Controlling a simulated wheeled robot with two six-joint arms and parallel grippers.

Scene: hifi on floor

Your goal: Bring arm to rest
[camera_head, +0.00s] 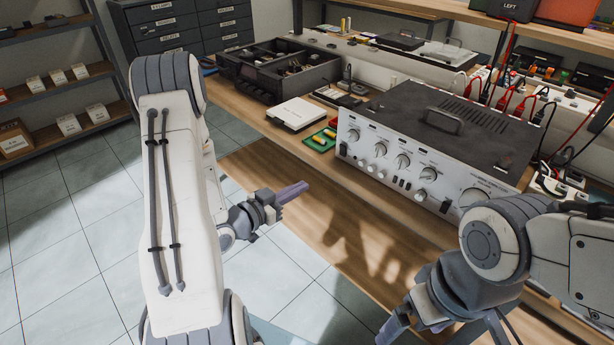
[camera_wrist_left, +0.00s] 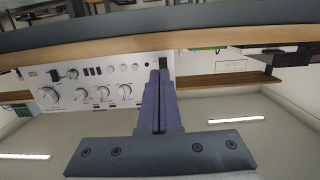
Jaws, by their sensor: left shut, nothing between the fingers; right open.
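My left arm (camera_head: 165,190) rises on the left side of the head view, bent at the elbow. Its left gripper (camera_head: 300,188) points right, above or close to the bench's front strip; the exact height is unclear. The fingers are together with nothing between them, as the left wrist view (camera_wrist_left: 158,75) also shows. My right arm (camera_head: 495,240) comes in from the right. Its right gripper (camera_head: 445,328) points down near the bottom edge, in front of the amplifier, with its fingers apart and partly cut off by the frame.
A silver-fronted amplifier (camera_head: 385,155) stands on the wooden bench (camera_head: 335,215), and shows in the left wrist view (camera_wrist_left: 95,92). Behind are a green tray (camera_head: 320,140), a white box (camera_head: 296,114) and a dark organizer (camera_head: 270,75). Tiled floor (camera_head: 60,260) lies left of the bench.

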